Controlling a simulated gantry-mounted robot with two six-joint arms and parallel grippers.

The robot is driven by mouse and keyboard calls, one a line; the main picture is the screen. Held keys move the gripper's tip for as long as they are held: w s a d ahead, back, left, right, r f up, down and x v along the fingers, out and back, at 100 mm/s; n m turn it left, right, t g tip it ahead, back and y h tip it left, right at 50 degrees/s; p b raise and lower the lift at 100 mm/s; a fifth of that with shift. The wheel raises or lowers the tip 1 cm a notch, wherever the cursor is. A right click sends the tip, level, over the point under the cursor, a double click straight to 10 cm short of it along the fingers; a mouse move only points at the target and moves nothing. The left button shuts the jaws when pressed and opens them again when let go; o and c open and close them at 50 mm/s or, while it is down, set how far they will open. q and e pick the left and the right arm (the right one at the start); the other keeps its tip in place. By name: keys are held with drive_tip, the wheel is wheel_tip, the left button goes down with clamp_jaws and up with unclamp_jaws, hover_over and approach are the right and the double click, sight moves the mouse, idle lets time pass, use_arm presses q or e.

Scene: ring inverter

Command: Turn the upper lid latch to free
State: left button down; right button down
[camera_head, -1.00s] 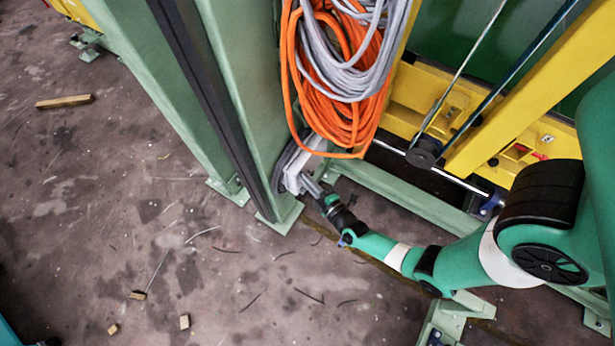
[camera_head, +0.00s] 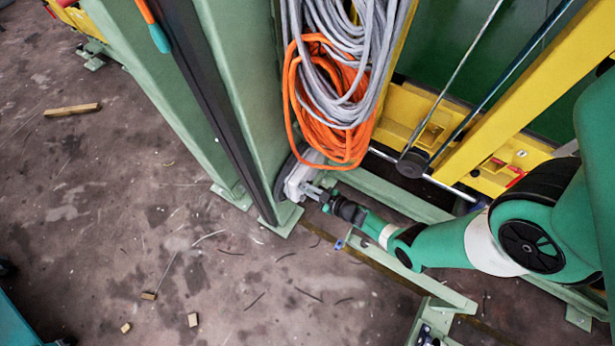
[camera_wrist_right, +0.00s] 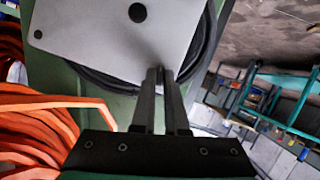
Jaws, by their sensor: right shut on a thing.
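A pale grey-white plate (camera_wrist_right: 120,35) with dark round fasteners sits over a black round part (camera_wrist_right: 205,45) on the green post. In the head view the plate (camera_head: 302,176) shows low on the post, below the hanging cables. My right gripper (camera_wrist_right: 164,75) is at the plate's lower edge, with its two fingers close together and shut on that edge. The fingers hide the exact contact. No part is marked as the latch, so I cannot tell it apart from the plate. In the head view my right gripper (camera_head: 312,190) reaches the plate from the right. My left gripper is not in view.
Orange cable (camera_head: 325,135) and grey cable (camera_head: 350,60) hang just above the plate. The green post (camera_head: 245,90) stands to the left and yellow beams (camera_head: 500,90) to the right. The stained floor (camera_head: 110,210) is mostly open, with small wooden pieces.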

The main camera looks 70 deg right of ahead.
drive_tip(key=shift+d+m+y+p, duration=0.15)
drive_tip(key=shift+m+y+p, duration=0.3)
drive_tip(key=shift+m+y, duration=0.4)
drive_tip(key=shift+m+t, duration=0.25)
drive_tip(key=shift+t, duration=0.05)
drive_tip(key=c, duration=0.9)
unclamp_jaws()
drive_tip(key=shift+c, duration=0.2)
drive_tip(key=p+v, duration=0.6)
drive_tip(key=v, duration=0.5)
drive_tip(key=shift+s+r+p, duration=0.2)
drive_tip(key=shift+s+p, duration=0.05)
drive_tip(key=shift+p, duration=0.05)
